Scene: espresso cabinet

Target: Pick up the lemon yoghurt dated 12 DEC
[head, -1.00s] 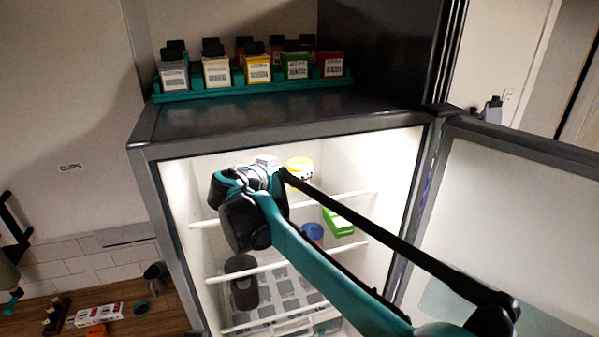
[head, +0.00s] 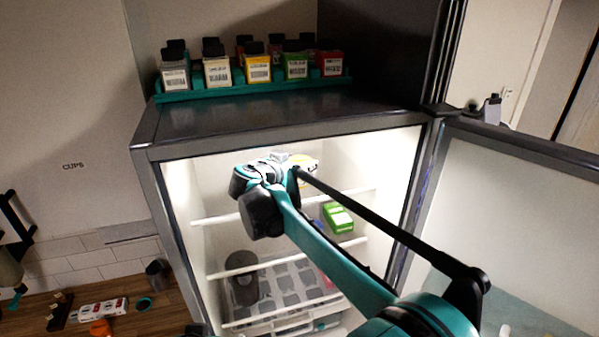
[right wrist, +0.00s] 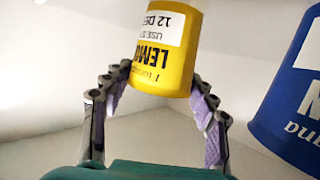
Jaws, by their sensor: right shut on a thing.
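The yellow lemon yoghurt pot (right wrist: 168,50) shows in the right wrist view, with its label upside down reading LEMON and 12 DEC. My right gripper (right wrist: 160,85) is shut on it, one finger on each side of its lower part in the picture. In the head view the gripper (head: 288,170) is inside the upper part of the lit fridge, and the pot (head: 304,162) shows only in part behind it. My left gripper is not in view.
A blue pot (right wrist: 290,100) stands close on the right in the wrist view. A green carton (head: 338,217) sits on a lower shelf. The fridge door (head: 520,210) stands open on the right. Cartons in a teal tray (head: 250,90) stand on top of the fridge.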

